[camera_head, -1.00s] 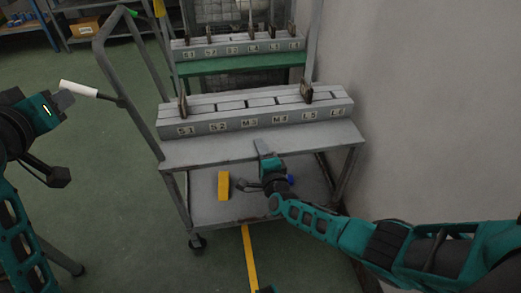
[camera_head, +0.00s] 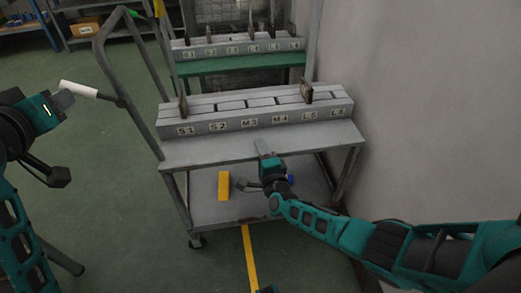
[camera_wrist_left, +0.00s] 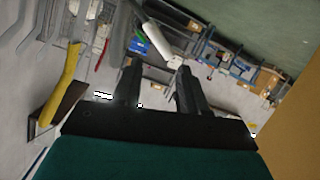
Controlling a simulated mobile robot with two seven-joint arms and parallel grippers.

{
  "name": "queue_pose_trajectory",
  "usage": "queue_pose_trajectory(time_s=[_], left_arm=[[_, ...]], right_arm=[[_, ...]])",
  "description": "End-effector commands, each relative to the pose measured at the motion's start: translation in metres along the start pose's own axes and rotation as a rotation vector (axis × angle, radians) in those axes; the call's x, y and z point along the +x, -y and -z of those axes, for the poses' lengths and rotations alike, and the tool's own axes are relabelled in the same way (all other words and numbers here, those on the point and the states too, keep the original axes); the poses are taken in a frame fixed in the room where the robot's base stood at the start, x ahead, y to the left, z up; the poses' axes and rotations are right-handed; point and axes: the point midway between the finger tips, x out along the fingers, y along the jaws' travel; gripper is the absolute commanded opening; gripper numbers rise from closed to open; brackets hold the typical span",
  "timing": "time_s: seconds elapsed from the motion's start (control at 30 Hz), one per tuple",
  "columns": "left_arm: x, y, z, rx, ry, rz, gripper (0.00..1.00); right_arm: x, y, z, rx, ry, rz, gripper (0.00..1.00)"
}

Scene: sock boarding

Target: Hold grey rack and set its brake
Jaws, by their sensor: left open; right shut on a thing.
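The grey rack (camera_head: 205,152) is a wheeled cart in the middle of the head view, with a labelled block row on its top shelf. A white-gripped lever (camera_head: 78,88) on a dark rod reaches left from its upright handle; I take it for the brake. My left gripper (camera_head: 66,99) is open close to the lever's white end. In the left wrist view the white lever (camera_wrist_left: 152,38) lies just past the open fingers (camera_wrist_left: 158,76). My right gripper (camera_head: 261,146) is shut on the front edge of the rack's top shelf; its fingertips are partly hidden.
A second rack (camera_head: 190,68) with a green shelf stands behind. A grey wall (camera_head: 430,110) closes the right side. A yellow block (camera_head: 223,186) shows at the lower shelf. Green floor (camera_head: 115,190) is free at the left.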

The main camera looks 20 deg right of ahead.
Motion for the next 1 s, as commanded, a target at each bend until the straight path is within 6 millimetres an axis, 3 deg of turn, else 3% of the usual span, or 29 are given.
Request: queue_pose_trajectory(time_s=[0.17, 0.57, 0.63, 1.0], left_arm=[[0.000, 0.000, 0.000, 0.000, 0.000, 0.000, 0.43], [0.003, -0.006, 0.002, 0.006, 0.008, -0.015, 0.05], [0.007, -0.017, 0.006, 0.017, 0.022, -0.042, 0.00], [0.035, -0.116, 0.030, 0.204, 0.272, -0.233, 0.00]], right_arm=[[0.000, 0.000, 0.000, 0.000, 0.000, -0.001, 0.00], [0.000, 0.000, 0.000, 0.000, 0.000, -0.001, 0.00], [0.000, 0.000, 0.000, 0.000, 0.000, -0.001, 0.00], [0.000, -0.001, 0.000, 0.000, 0.000, -0.001, 0.00]])
